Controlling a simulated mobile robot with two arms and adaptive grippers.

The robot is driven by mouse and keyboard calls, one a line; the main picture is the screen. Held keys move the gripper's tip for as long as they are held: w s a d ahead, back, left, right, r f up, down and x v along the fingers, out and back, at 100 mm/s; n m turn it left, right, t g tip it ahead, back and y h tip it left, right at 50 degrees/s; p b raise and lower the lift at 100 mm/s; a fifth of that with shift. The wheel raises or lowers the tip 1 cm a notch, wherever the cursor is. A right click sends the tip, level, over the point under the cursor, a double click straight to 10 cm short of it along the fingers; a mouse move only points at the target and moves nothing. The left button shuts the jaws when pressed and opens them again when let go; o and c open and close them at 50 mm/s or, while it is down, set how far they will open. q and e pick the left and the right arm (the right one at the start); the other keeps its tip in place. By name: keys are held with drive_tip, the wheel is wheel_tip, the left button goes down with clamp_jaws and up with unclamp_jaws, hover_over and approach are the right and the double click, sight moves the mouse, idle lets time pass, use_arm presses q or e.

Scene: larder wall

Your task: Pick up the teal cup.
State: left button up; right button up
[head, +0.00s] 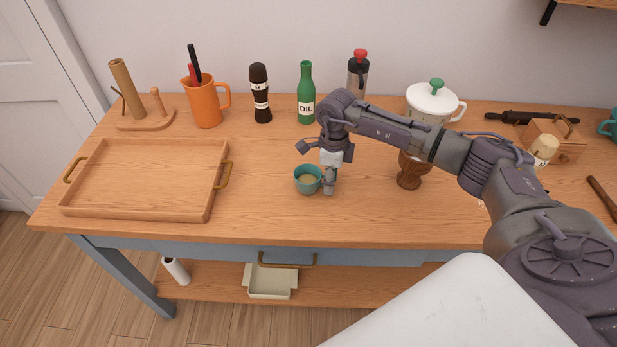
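A small teal cup (307,182) stands upright on the wooden table, right of the tray, with something pale inside. My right gripper (316,167) is over and beside it, with its fingers apart. One finger is above the cup's far left side, and the other reaches down at its right side. I cannot tell whether that finger touches the cup. The cup is not held between the fingers. My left gripper is not in view.
A wooden tray (78,205) lies at left. Along the back stand an orange jug (206,104), a dark grinder (260,96), a green oil bottle (306,100) and a white lidded pot (430,103). Another teal vessel (609,126) is cut off at right. The table front is clear.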

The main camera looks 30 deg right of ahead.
clamp_jaws()
drive_tip(key=shift+r, duration=0.15)
idle(0.4)
